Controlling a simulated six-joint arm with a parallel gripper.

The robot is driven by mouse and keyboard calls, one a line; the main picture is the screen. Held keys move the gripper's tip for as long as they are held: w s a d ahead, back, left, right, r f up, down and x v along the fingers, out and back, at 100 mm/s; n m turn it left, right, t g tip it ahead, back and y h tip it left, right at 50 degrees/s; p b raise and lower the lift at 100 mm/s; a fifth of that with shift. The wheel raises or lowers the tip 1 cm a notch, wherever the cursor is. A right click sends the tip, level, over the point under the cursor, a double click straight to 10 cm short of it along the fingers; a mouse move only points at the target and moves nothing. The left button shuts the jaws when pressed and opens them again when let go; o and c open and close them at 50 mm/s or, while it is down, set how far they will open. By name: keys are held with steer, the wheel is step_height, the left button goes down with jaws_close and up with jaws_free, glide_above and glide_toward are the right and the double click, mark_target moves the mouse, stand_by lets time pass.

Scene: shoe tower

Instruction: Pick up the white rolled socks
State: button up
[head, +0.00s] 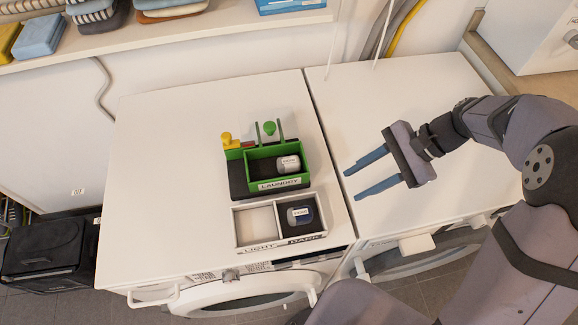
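The white rolled socks (289,163) appear as a small pale roll with a dark-printed band, lying in the right part of the green box labelled LAUNDRY (262,186). My gripper (351,186) is open and empty, with its two blue fingers apart and pointing left. It is over the right machine top, to the right of the green box and apart from the socks.
A white two-part tray (242,243), marked LIGHT and DARK, stands in front of the green box. Green and yellow items stand at the box's back. The left machine top (160,190) is mostly clear.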

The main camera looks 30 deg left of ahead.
mark_target(288, 163)
steer(key=a+g+y, duration=0.1)
steer(key=a, duration=0.2)
steer(key=a+m+g+y, duration=0.1)
steer(key=a, duration=0.3)
steer(key=a+m+g+y+b, duration=0.1)
steer(key=a, duration=0.3)
steer(key=shift+w+a+r, duration=0.15)
steer(key=shift+w+r, duration=0.2)
steer(key=shift+s+a+f+g, duration=0.15)
steer(key=shift+s+a+g, duration=0.1)
steer(key=shift+a, duration=0.25)
steer(key=shift+s+a+f+g, duration=0.15)
steer(key=shift+a+g, duration=0.1)
steer(key=shift+a, duration=0.2)
steer(key=shift+s+a+f, duration=0.25)
steer(key=shift+a, duration=0.1)
steer(key=shift+p+x, duration=0.5)
steer(key=shift+x, duration=1.15)
steer(key=p+x, duration=0.1)
steer(key=x, duration=0.2)
steer(key=shift+s+a+f, duration=0.1)
steer(key=shift+s+a, duration=0.05)
steer(key=shift+a, duration=0.05)
steer(key=shift+s+a+f, duration=0.1)
steer(key=shift+s+f, duration=0.1)
steer(key=shift+f, duration=0.05)
steer(key=c, duration=0.8)
